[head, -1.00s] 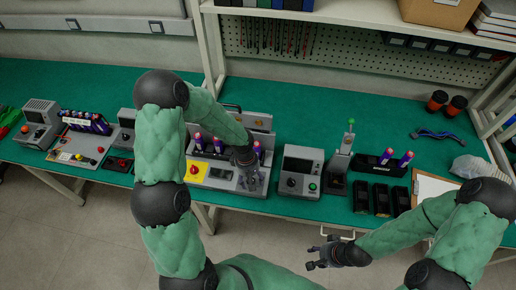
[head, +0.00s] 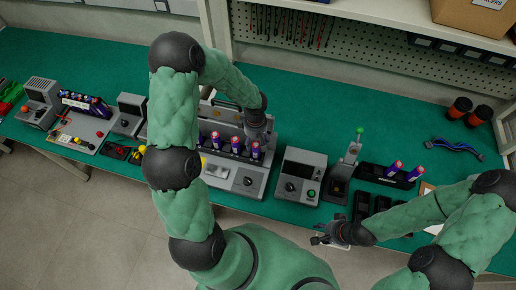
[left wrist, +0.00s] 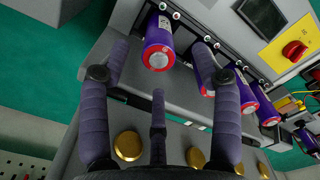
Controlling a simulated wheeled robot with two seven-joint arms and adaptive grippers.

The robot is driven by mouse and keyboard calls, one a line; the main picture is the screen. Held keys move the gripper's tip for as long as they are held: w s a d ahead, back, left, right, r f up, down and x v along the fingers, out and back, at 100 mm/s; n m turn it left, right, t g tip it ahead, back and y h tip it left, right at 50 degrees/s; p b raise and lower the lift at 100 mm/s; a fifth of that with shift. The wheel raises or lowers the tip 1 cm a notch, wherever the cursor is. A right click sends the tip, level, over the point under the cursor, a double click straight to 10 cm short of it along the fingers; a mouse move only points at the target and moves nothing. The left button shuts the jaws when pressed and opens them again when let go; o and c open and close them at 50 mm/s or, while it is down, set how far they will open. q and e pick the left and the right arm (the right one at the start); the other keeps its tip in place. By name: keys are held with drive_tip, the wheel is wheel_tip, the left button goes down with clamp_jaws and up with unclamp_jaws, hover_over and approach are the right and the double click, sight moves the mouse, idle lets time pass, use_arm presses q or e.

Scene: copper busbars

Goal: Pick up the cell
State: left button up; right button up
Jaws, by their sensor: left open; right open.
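Several purple cells with pale ends stand in a grey bench fixture (head: 228,178). Three show in the head view: a left cell (head: 215,140), a middle cell (head: 236,145) and a right cell (head: 255,150). My left gripper (head: 258,136) is at the back of the fixture, beside the right cell. In the left wrist view its fingers (left wrist: 160,70) are spread and empty. One cell (left wrist: 158,45) lies ahead between the fingertips; another cell (left wrist: 203,68) is partly hidden by the right finger. My right gripper (head: 328,236) is open and empty, in front of the bench edge.
A grey tester box (head: 300,172) and a press (head: 345,172) stand right of the fixture. A black holder (head: 385,176) with two purple cells is farther right. Gold buttons (left wrist: 128,145) line the fixture in the wrist view.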

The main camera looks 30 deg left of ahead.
sight(256, 150)
use_arm(q)
wheel_tip(256, 150, down, 3)
drive_tip(key=shift+s+r, duration=0.15)
drive_tip(key=shift+w+a+f, duration=0.1)
drive_tip(key=shift+w+f, duration=0.1)
drive_tip(key=shift+f, duration=1.35)
drive_tip(key=shift+w+f, duration=0.15)
drive_tip(key=shift+f, duration=1.4)
clamp_jaws()
